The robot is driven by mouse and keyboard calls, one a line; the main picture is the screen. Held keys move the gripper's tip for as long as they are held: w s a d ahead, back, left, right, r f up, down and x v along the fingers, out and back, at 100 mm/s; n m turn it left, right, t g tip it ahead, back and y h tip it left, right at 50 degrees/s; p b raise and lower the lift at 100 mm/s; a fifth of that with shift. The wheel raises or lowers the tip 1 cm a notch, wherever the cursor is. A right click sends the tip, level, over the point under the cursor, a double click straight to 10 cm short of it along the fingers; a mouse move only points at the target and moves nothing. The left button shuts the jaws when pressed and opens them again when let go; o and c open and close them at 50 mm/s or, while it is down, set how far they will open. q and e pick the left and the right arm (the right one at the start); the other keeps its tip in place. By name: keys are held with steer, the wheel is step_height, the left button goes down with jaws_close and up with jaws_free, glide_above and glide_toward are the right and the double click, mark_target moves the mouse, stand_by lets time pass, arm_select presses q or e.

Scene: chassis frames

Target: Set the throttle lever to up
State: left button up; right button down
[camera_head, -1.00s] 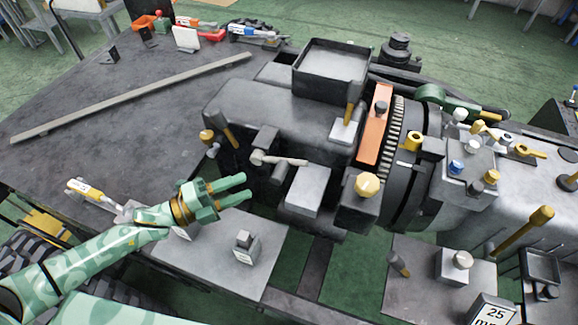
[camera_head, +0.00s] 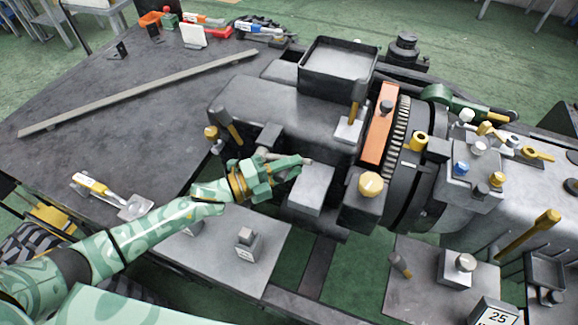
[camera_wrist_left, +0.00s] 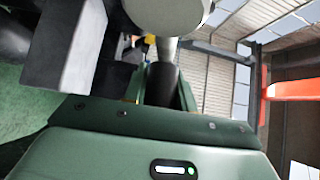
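A pale grey lever (camera_head: 306,161) with a rounded end sticks out roughly level from the side of the dark machine block, partly hidden by my left gripper (camera_head: 294,167). No label shows that it is the throttle lever. My left gripper is at this lever, its fingers a little apart. In the left wrist view a pale rod with a rounded knob (camera_wrist_left: 170,14) stands close ahead, and a dark round part (camera_wrist_left: 161,82) lies between the green finger edges. I cannot tell whether the fingers touch it. My right gripper is not in view.
A light grey block (camera_head: 309,186) lies just right of the gripper.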

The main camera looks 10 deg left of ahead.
arm_select(q)
jaws_close()
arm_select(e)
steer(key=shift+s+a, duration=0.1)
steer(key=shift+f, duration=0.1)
